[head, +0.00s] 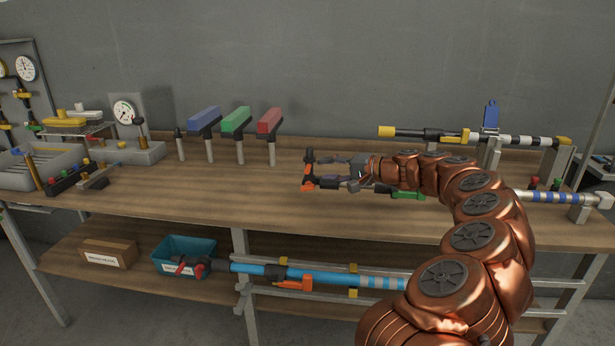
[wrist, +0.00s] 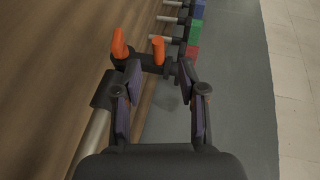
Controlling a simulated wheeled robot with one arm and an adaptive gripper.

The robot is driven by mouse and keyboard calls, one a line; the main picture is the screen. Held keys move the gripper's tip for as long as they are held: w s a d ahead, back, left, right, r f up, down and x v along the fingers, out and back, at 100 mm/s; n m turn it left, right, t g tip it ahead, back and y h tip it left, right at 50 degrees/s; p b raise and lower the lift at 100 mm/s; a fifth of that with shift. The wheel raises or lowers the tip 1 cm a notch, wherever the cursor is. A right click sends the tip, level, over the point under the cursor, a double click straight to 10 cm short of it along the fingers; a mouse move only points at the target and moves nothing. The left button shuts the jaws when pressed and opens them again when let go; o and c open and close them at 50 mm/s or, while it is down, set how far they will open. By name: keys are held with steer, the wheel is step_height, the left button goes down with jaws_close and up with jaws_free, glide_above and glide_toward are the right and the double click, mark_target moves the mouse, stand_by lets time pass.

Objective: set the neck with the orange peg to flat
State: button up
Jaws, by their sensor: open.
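The neck with the orange peg (head: 307,171) is a small dark piece with orange parts, just off my fingertips in the head view. In the wrist view the dark neck (wrist: 153,65) lies crosswise just beyond the fingertips, with two orange pieces, a left one (wrist: 119,43) and a right one (wrist: 158,49), standing from it. My gripper (head: 320,171) is open and points left at the neck. In the wrist view its fingers (wrist: 158,78) stand apart with nothing clearly between them. I cannot tell whether they touch the neck. My arm hides much of what lies behind it.
Blue (head: 205,120), green (head: 236,121) and red (head: 270,120) blocks stand on posts at the back. A yellow-tipped pole (head: 410,133) lies behind my arm. A blue-and-white striped pole (head: 550,197) runs right of it. A green part (head: 408,195) shows below my arm. The left-middle tabletop (head: 200,190) is clear.

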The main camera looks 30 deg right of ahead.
mark_target(307, 167)
steer(key=shift+p+x, duration=0.5)
steer(key=shift+x, duration=3.3)
steer(key=shift+d, duration=0.15)
jaws_close()
